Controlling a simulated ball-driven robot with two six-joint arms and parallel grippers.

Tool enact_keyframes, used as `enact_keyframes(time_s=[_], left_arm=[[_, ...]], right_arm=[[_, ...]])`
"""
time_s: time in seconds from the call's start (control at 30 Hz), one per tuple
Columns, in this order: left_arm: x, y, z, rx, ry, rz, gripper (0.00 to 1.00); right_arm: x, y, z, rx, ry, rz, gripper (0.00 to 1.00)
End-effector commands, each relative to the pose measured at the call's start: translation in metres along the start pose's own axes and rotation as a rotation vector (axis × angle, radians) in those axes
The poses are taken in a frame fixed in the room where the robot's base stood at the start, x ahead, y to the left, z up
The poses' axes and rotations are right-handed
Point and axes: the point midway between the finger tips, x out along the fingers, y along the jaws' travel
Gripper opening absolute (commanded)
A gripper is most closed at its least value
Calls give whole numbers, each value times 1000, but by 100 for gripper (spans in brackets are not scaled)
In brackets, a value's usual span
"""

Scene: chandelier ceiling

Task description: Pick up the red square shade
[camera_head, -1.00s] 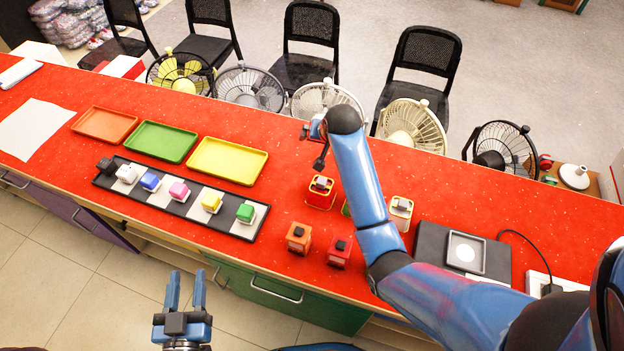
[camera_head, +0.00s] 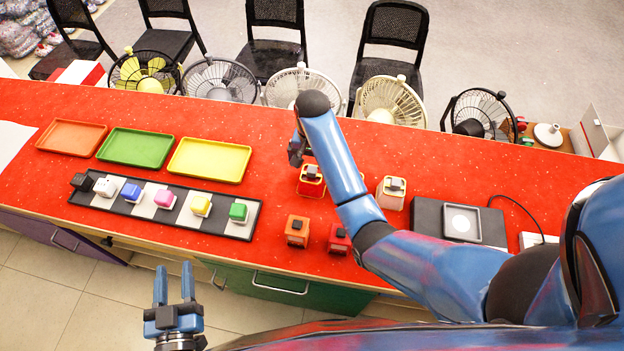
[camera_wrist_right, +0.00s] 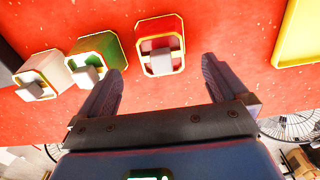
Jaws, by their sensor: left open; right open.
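A red square shade with a yellow rim and a grey block on top (camera_head: 311,182) stands on the red counter (camera_head: 260,125). In the right wrist view the red shade (camera_wrist_right: 160,32) lies just ahead of my open fingers, roughly centred between them. My right gripper (camera_wrist_right: 163,68) is open and empty; in the head view it (camera_head: 296,150) hangs just behind and left of the shade, partly hidden by my arm. A second, darker red block (camera_head: 339,239) stands nearer the counter's front edge. My left gripper (camera_head: 174,270) is open and empty, in front of the counter.
A green shade (camera_wrist_right: 115,45) and a cream one (camera_wrist_right: 45,68) stand beside the red one. An orange block (camera_head: 297,230) is nearer the front. Orange (camera_head: 72,136), green (camera_head: 137,147) and yellow (camera_head: 210,158) trays lie left, behind a strip of coloured cubes. Fans line the back.

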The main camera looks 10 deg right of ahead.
Motion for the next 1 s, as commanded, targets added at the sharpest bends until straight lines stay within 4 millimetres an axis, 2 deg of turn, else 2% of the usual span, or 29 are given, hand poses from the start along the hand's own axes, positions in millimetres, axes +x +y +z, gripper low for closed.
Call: enact_keyframes(time_s=[0.03,0.2,0.47,0.8,1.0], left_arm=[[0,0,2,0,0,0,43],[0,0,-2,0,0,0,43],[0,0,-5,0,0,0,43],[0,0,-14,0,0,0,43],[0,0,-15,0,0,0,43]], right_arm=[[9,1,1,0,-4,3,100],[27,0,0,-1,-1,1,100],[39,0,-1,-1,-1,0,100],[78,0,-4,-1,0,0,100],[86,0,-4,-1,2,-1,100]])
